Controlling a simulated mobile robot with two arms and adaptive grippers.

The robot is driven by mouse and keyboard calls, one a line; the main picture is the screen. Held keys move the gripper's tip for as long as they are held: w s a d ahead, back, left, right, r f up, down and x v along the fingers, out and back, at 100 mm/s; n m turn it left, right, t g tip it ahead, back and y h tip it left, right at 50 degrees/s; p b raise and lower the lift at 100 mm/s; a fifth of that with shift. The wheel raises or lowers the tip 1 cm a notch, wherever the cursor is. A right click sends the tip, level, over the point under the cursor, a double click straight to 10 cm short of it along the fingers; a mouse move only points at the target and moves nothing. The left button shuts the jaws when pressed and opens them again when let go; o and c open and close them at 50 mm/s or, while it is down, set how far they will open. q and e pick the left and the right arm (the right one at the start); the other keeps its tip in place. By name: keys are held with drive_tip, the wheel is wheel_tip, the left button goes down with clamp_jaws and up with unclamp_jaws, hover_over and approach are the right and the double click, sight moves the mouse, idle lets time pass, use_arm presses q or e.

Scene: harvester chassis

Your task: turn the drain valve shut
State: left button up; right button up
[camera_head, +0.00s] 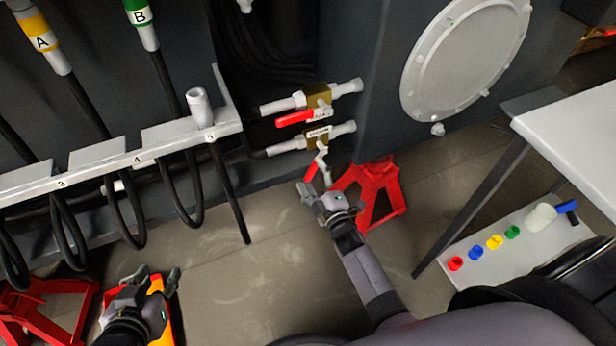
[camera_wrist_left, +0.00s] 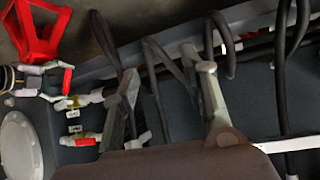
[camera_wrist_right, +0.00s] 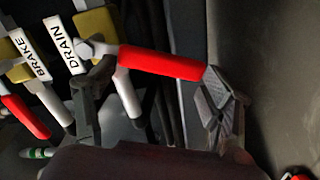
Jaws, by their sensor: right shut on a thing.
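The drain valve (camera_head: 318,138) is the lower of two brass valves on the chassis wall; in the right wrist view its DRAIN label (camera_wrist_right: 62,45) is readable. Its red lever (camera_wrist_right: 160,63) stands out across the white pipe, pointing downward in the head view. My right gripper (camera_head: 318,191) is at this lever. In the right wrist view its two fingers (camera_wrist_right: 155,78) are at the lever's two ends, shut on it lengthwise. My left gripper (camera_head: 153,276) is open and empty, low at the left, well away from the valve; its spread fingers (camera_wrist_left: 170,72) show in the left wrist view.
The BRAKE valve, with its own red lever (camera_head: 295,119), sits just above. A red stand (camera_head: 378,193) is close behind my right gripper. A rack (camera_head: 100,158) with hanging black hoses is at left. A white table (camera_head: 575,135) and a tray with coloured caps (camera_head: 480,262) are at right.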

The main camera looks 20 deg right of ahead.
use_arm(q)
drive_tip(key=w+d+r+t+h+b, duration=0.1)
drive_tip(key=w+d+r+t, duration=0.1)
drive_tip(key=w+r+t, duration=0.3)
drive_tip(key=shift+d+r+h+b, duration=0.25)
drive_tip(key=shift+r+h+b, duration=0.15)
drive_tip(key=shift+r, duration=1)
use_arm(e)
drive_tip(key=shift+w+d+f+n, duration=0.1)
drive_tip(key=shift+d+f+n, duration=0.1)
drive_tip(key=shift+d+n, duration=0.8)
drive_tip(key=shift+w+d+f+n, duration=0.15)
drive_tip(key=shift+d+n, duration=0.35)
drive_tip(key=shift+n, duration=1)
drive_tip(key=shift+s, duration=0.1)
drive_tip(key=o, duration=1.2)
drive_tip(key=shift+o, duration=1)
drive_tip(key=shift+f, duration=0.1)
use_arm(q)
drive_tip(key=shift+w, duration=0.1)
drive_tip(key=shift+f, duration=0.1)
use_arm(e)
drive_tip(key=shift+f, duration=0.1)
